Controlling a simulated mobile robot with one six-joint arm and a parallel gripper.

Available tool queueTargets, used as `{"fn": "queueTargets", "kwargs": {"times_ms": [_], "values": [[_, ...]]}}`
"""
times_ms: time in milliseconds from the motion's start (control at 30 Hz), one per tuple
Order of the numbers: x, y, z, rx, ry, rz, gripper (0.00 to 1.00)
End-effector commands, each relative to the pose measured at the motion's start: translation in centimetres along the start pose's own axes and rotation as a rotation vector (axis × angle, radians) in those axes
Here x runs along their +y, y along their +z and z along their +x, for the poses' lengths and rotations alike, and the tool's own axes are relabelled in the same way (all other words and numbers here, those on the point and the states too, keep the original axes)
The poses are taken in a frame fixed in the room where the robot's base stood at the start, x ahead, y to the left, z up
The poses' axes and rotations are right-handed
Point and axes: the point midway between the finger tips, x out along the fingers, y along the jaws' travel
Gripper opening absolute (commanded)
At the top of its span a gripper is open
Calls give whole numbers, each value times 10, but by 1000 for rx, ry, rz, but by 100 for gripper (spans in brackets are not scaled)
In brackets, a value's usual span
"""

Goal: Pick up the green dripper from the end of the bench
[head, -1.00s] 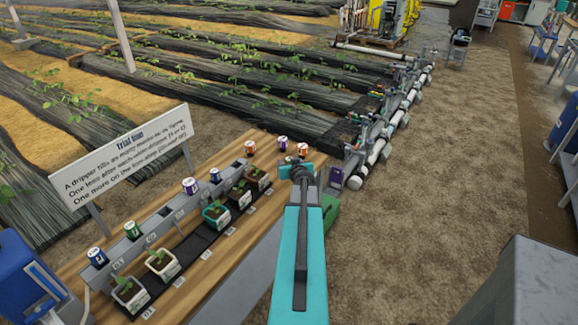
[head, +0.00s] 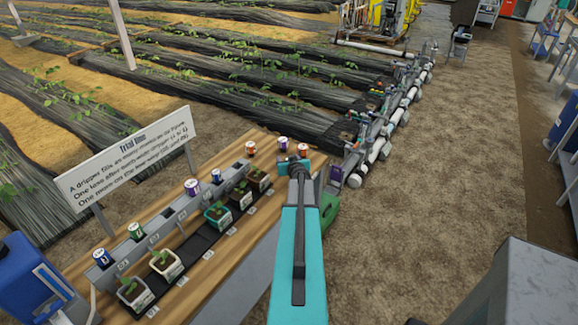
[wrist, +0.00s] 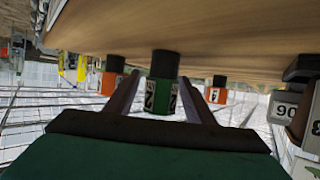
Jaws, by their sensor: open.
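The green dripper (wrist: 162,84) shows in the wrist view as a short green cylinder with a dark end and a white marked label. It stands on the wooden bench top, which appears upside down along the top of that view. My gripper (wrist: 160,92) is open, with one dark finger on each side of the dripper. I cannot tell whether either finger touches it. In the head view my teal arm reaches over the right end of the bench (head: 92,262) and hides the dripper and my fingers.
Orange-labelled drippers (wrist: 216,90) stand either side of it, apart from the fingers. A grey box marked 90 (wrist: 286,108) is at the wrist view's right. Along the bench are several potted seedlings (head: 167,264), a grey rail with cans and a sign (head: 130,160). Bare ground (head: 440,200) lies right.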

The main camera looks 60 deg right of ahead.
Motion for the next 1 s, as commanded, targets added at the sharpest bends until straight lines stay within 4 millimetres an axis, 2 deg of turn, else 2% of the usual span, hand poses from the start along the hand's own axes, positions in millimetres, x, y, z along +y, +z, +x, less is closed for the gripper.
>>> {"fn": "queueTargets", "kwargs": {"times_ms": [433,467,700,1000], "values": [[1,0,0,0,1,0,49],[1,0,0,0,1,0,48],[1,0,0,0,1,0,7],[1,0,-1,0,1,0,6]]}}
